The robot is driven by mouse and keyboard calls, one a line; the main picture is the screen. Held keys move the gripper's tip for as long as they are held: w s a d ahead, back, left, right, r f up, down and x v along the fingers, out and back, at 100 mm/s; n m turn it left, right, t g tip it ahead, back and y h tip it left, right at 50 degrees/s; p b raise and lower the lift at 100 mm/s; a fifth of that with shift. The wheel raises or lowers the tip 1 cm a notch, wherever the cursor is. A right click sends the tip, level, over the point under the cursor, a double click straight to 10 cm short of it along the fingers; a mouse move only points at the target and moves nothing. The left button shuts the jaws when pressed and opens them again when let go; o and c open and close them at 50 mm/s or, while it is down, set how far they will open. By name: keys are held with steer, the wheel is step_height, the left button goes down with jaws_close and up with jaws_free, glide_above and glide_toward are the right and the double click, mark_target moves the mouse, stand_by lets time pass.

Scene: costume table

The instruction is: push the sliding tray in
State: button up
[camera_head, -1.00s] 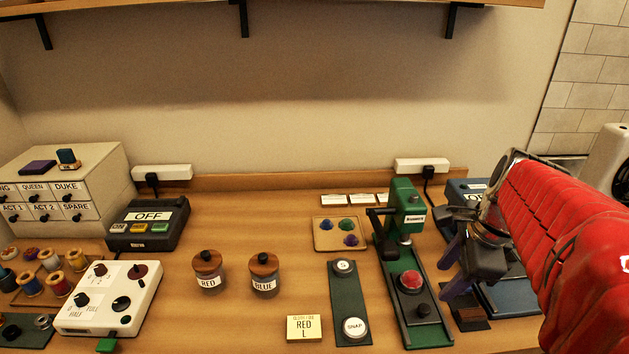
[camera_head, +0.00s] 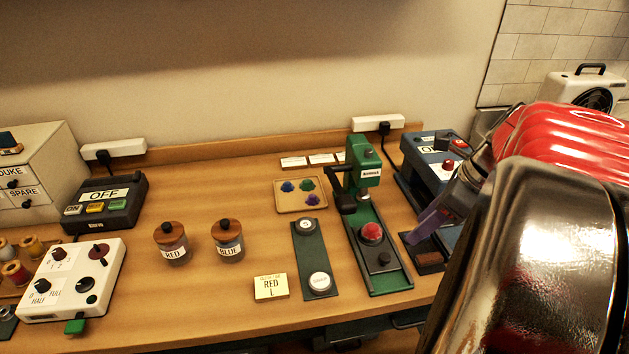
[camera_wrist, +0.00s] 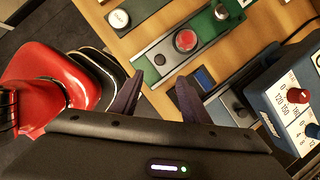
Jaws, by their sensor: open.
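The sliding tray (camera_head: 379,247) appears to be the grey plate in the green channel of the green press (camera_head: 365,173). It carries a red dome (camera_head: 371,232) and, at its near end, a black knob (camera_head: 384,259). It sits forward of the press head. In the wrist view the tray (camera_wrist: 171,51) shows beyond the fingertips, with its knob (camera_wrist: 160,59) nearest. My gripper (camera_wrist: 160,77) is open and empty, its dark purple fingers apart. In the head view one finger (camera_head: 428,227) shows to the right of the tray; my arm hides much of the gripper.
A blue machine (camera_head: 430,160) with knobs stands right of the press.

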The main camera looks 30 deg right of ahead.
mark_target(386, 256)
steer(key=shift+f, duration=0.15)
steer(key=x, duration=1.3)
steer(key=shift+w+a+f, duration=0.1)
steer(key=shift+f, duration=0.15)
steer(key=shift+c, duration=0.4)
jaws_close()
